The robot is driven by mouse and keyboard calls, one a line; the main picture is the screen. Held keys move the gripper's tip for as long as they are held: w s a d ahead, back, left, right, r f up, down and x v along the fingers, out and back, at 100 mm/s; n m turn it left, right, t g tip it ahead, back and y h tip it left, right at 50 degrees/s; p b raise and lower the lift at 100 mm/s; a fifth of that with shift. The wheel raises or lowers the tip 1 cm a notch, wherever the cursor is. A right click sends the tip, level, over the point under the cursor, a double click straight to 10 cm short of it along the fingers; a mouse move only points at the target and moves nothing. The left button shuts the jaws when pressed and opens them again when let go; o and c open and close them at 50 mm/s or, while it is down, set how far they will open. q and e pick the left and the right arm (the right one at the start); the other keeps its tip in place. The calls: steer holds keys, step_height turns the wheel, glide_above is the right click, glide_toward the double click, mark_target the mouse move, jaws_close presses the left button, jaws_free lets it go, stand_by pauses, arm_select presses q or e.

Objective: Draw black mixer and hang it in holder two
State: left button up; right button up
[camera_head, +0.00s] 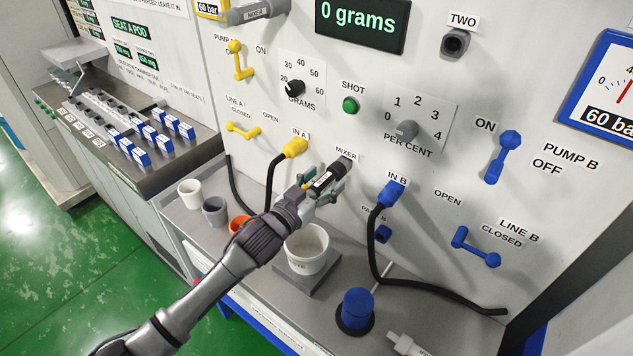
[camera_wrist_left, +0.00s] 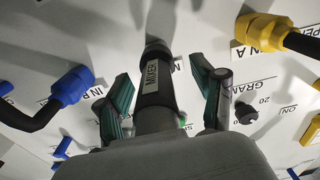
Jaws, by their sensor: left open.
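The black mixer (camera_head: 326,181), a dark cylinder with a white MIXER label, sticks out of the panel by the MIXER sign. My left gripper (camera_head: 322,186) is at it, partly covering it. In the left wrist view the mixer (camera_wrist_left: 158,85) lies between the two spread green-padded fingers (camera_wrist_left: 160,82), with a gap on each side. Its far end meets a grey fitting at the panel. Holder two (camera_head: 456,43), a dark square socket under the TWO sign, is empty at the upper right. My right gripper is not in view.
A yellow plug (camera_head: 295,147) and a blue plug (camera_head: 391,192) with black hoses flank the mixer. A white tub (camera_head: 306,250) stands below on the shelf. A grey mixer (camera_head: 256,11) hangs at top left. Levers and knobs stick out of the panel.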

arm_select(q)
steer(key=shift+w+d+r, duration=0.1)
steer(key=shift+w+r, duration=0.05)
steer(key=shift+r, duration=0.3)
steer(key=shift+w+d+r, duration=0.1)
steer(key=shift+r, duration=0.35)
steer(key=c, duration=1.2)
jaws_close()
steer(key=shift+s+p, duration=0.15)
steer(key=shift+p, duration=0.25)
steer(key=shift+s+d+f, duration=0.15)
steer(key=shift+d+f, duration=0.05)
steer(key=shift+p, duration=0.3)
steer(key=shift+s+f+p, duration=0.25)
steer(key=shift+f+p, duration=0.15)
steer(key=shift+p, duration=0.1)
